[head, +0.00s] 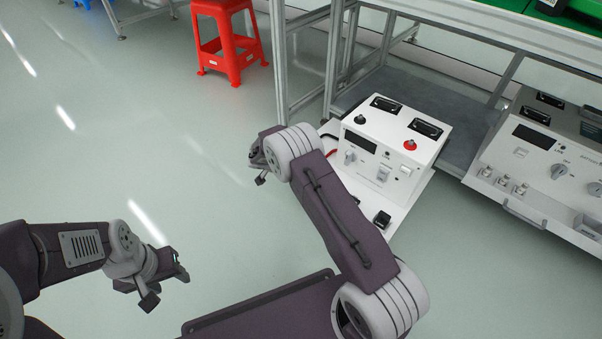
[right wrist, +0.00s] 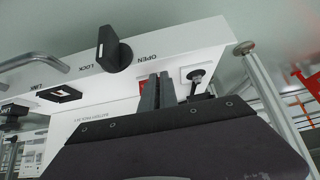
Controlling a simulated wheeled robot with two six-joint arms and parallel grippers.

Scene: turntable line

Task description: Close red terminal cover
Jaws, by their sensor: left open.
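A white power unit (head: 375,160) stands on the low shelf, right of my right gripper in the head view. A small red part (head: 331,153), probably the terminal cover, shows at its left side. In the right wrist view a red patch (right wrist: 143,86) shows beside the fingers, mostly hidden by them; I cannot tell whether they touch. My right gripper (right wrist: 158,88) has its two fingers close together, apparently shut with nothing visible between them. A black terminal post (right wrist: 196,78) on a white plate is just right of the fingers. My left gripper (head: 168,283) is open and empty, over the floor.
A black knob (right wrist: 115,47) marked OPEN and LOCK stands out from the white panel near the right fingers. A second white unit (head: 545,155) is to the right. A metal frame post (head: 280,65) rises behind. A red stool (head: 226,40) stands farther back; the left floor is clear.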

